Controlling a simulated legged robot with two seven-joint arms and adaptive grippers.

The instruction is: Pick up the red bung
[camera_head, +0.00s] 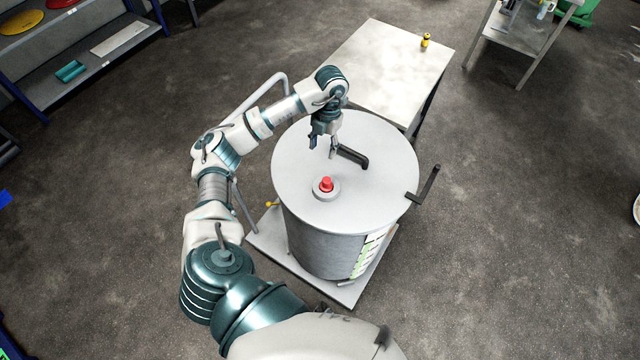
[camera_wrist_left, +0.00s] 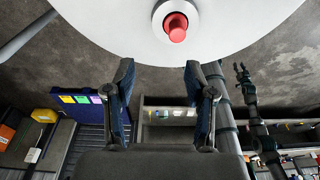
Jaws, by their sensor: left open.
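The red bung (camera_head: 326,184) sits upright in a round grey collar (camera_head: 327,191) on the flat lid (camera_head: 375,195) of a large metal drum (camera_head: 325,240). My left gripper (camera_head: 323,151) is open and empty above the lid, behind the bung in the head view and apart from it. In the left wrist view the bung (camera_wrist_left: 176,27) shows near the top, beyond the open fingers (camera_wrist_left: 160,85).
A black handle (camera_head: 352,156) lies on the lid near my gripper, and a dark crank (camera_head: 428,185) sticks out at the drum's right. A pale table (camera_head: 385,65) with a small yellow object (camera_head: 425,41) stands behind. Shelves (camera_head: 75,60) stand at the left.

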